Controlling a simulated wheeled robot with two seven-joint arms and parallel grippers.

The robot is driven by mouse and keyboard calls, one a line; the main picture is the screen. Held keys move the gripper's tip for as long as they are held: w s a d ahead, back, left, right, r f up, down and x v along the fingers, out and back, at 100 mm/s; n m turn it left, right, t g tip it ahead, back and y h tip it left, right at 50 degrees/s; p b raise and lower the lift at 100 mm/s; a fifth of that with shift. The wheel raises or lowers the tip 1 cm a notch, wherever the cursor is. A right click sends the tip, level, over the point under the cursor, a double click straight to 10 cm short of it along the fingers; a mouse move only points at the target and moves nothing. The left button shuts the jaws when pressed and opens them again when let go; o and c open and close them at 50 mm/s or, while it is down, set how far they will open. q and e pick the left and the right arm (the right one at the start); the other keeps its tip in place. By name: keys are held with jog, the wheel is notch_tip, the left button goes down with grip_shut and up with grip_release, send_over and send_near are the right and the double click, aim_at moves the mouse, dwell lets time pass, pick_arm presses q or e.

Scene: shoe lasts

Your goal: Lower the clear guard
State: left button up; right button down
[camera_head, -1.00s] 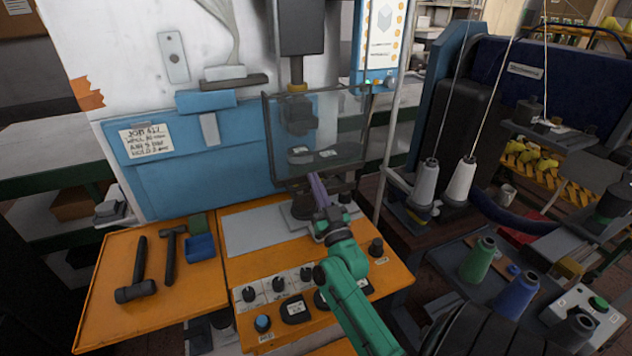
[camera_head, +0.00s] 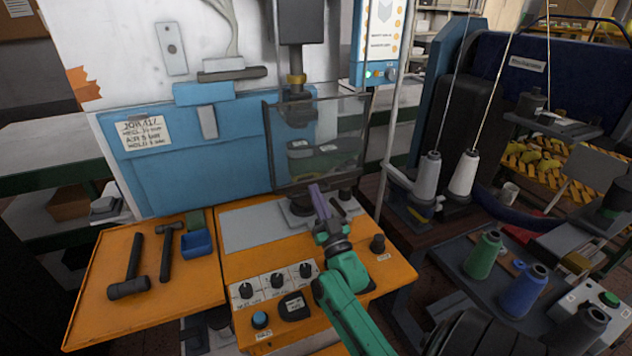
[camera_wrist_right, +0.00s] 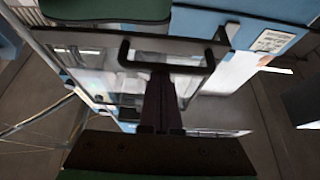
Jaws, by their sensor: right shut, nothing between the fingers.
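The clear guard (camera_head: 345,115) is a dark-framed transparent panel in front of the press head. It hangs above the orange bench, and its lower edge is clear of the bench top. In the right wrist view the guard pane (camera_wrist_right: 95,50) shows with a dark U-shaped handle (camera_wrist_right: 165,42). My right gripper (camera_head: 316,190) is at the guard's lower edge, its fingers shut and pointing up, with nothing between them. In the wrist view its fingers (camera_wrist_right: 160,78) end at the handle; I cannot tell whether they touch. My left gripper is not in view.
The orange bench (camera_head: 215,285) carries a hammer (camera_head: 128,285), a blue tray (camera_head: 198,243) and several knobs. A post (camera_head: 392,130) stands right of the guard. White thread cones (camera_head: 427,180) and a side table with a green cone (camera_head: 482,255) are farther right.

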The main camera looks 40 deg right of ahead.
jog(key=shift+f, duration=0.2)
jog(key=r+p, duration=0.2)
jog(key=w+r+p, duration=0.1)
jog(key=r, duration=0.1)
jog(key=shift+d+p, duration=0.25)
jog(key=shift+p, duration=0.05)
jog(key=b, duration=0.4)
send_near(307, 162)
jog(key=v, duration=0.6)
jog(key=shift+r, duration=0.2)
